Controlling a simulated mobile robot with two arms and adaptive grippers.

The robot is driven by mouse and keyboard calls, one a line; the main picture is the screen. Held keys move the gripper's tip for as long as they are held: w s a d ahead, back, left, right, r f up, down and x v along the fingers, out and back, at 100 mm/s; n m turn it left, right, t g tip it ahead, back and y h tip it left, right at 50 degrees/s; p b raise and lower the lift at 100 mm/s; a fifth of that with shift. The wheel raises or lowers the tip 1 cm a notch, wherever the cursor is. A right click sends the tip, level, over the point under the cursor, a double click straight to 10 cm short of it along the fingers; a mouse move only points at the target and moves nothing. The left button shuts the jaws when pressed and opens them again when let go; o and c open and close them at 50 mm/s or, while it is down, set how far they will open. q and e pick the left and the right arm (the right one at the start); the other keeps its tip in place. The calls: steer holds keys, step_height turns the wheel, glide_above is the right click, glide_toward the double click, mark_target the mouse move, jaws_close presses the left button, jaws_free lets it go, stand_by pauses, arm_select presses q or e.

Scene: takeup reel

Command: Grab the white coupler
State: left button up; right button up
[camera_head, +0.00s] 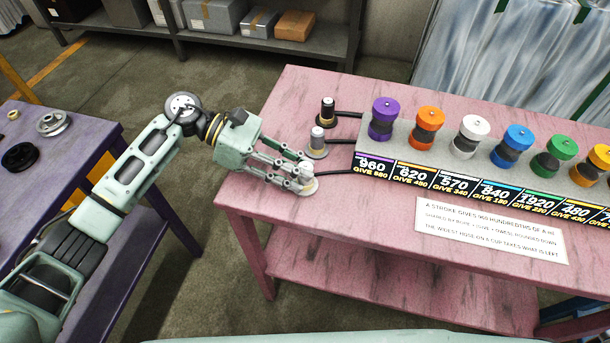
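A small white coupler (307,168) stands on a pale round base at the left end of the pink table, by the front hose. My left gripper (303,173) reaches in from the left, with its fingers at this coupler and partly hiding it. I cannot tell whether the fingers press on it or only stand around it. A silver-grey coupler (317,140) stands just behind, and a black coupler (327,111) stands farther back. My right gripper is not in view.
A grey block on the pink table (390,225) carries several coloured cups, including a purple one (383,118) and a white one (469,136), above number labels. Dark hoses run from the block to the couplers. A paper sign (490,230) lies in front. A purple table (95,140) stands left.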

arm_select(q)
jaws_close()
steer(key=shift+r, duration=0.15)
